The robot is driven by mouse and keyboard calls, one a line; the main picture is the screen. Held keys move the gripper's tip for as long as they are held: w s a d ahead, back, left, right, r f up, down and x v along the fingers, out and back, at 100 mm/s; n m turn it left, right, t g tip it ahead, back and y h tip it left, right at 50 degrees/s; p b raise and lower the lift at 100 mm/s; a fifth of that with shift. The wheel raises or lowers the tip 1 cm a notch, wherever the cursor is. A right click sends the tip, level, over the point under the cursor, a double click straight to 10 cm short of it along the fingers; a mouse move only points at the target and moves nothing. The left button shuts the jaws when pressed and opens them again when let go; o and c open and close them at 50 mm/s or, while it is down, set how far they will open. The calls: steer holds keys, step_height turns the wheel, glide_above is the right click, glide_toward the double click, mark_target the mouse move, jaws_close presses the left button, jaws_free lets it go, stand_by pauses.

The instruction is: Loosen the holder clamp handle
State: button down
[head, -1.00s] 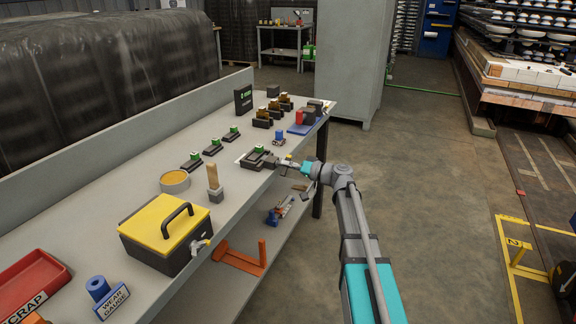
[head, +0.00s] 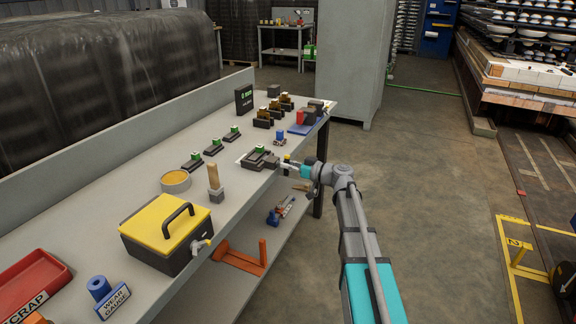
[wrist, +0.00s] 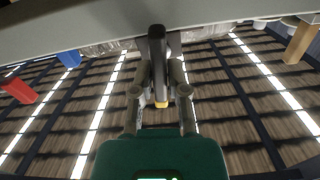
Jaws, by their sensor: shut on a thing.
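The dark holder (head: 260,158) sits on a pale sheet near the front edge of the bench. My gripper (head: 284,167) reaches it from the right, at the bench edge. In the wrist view my gripper (wrist: 161,80) has its two fingers closed on either side of a dark clamp handle (wrist: 157,48). The handle stands lengthwise between the fingers, and a small yellow part (wrist: 161,104) shows near its lower end. The clamp's joint with the holder is hidden, so how tight it is cannot be told.
A small blue-based part (head: 280,138) stands just behind the holder. A wooden-handled brush (head: 214,178) and a yellow-lidded box (head: 166,226) stand nearer on the bench (head: 235,208).

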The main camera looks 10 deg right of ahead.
steer(key=shift+n, duration=1.1)
steer(key=shift+s, duration=0.1)
steer(key=c, duration=0.7)
jaws_free()
steer(key=shift+v, duration=6)
